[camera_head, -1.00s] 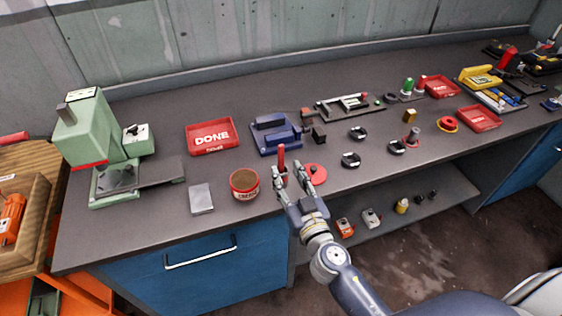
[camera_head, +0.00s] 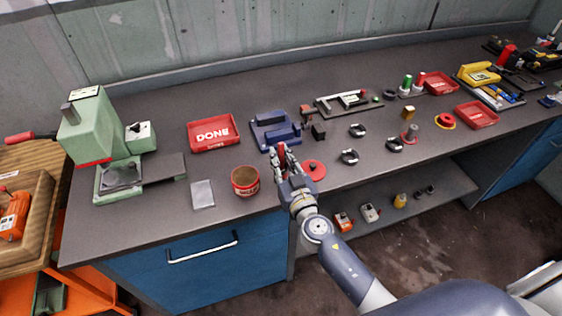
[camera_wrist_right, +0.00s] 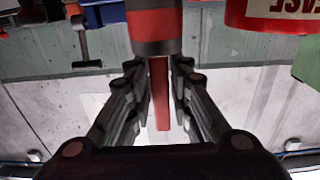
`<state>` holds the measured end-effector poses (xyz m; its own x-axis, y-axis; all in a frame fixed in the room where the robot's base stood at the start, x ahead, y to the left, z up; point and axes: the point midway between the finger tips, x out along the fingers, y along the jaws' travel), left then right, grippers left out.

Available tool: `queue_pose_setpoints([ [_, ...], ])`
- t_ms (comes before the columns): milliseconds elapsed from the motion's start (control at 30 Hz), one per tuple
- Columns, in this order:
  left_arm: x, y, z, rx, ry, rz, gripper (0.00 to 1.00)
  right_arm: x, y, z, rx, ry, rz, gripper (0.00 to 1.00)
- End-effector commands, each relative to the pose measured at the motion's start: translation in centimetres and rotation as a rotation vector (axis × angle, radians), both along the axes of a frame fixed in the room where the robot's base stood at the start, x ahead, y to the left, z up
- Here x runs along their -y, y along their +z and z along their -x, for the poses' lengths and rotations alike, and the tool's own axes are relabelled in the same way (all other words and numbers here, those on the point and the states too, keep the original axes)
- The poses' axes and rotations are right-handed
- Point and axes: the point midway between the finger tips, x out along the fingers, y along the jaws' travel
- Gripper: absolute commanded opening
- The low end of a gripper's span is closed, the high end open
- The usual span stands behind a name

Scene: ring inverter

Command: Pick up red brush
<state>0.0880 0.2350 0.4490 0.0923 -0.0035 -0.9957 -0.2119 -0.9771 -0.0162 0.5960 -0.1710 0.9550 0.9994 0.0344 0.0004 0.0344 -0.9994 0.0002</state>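The red brush (camera_head: 283,147) stands upright on the bench, just right of the red grease tin. Its slim red handle (camera_wrist_right: 160,95) runs between the fingers of my right gripper (camera_wrist_right: 163,85) in the right wrist view, with a thicker red part with dark bands nearer the top of that picture. In the head view my right gripper (camera_head: 285,152) is at the brush and partly hides it. The fingers are close together on either side of the handle and look shut on it. My left gripper is in neither view.
The grease tin (camera_head: 245,181) stands close on the left and a round red piece (camera_head: 314,170) lies close on the right. A blue fixture (camera_head: 272,129) is just behind. A grey plate (camera_head: 202,194) and a red DONE tray (camera_head: 213,133) lie further left.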

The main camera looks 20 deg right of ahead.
Motion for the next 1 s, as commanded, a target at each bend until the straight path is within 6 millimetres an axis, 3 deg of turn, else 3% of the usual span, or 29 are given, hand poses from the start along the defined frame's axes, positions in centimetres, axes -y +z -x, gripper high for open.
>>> queue_pose_setpoints([
  [467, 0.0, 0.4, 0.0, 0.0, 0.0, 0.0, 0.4, 0.0, 0.6, 0.0, 0.001, 0.0, -0.002, 0.0],
  [800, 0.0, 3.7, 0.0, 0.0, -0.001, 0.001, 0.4, 0.0, 6.3, 0.0, 0.003, 0.0, 0.0, 0.0],
  [1000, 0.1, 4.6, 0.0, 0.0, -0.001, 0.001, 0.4, 0.0, 9.1, 0.0, 0.004, 0.001, 0.001, 0.0],
])
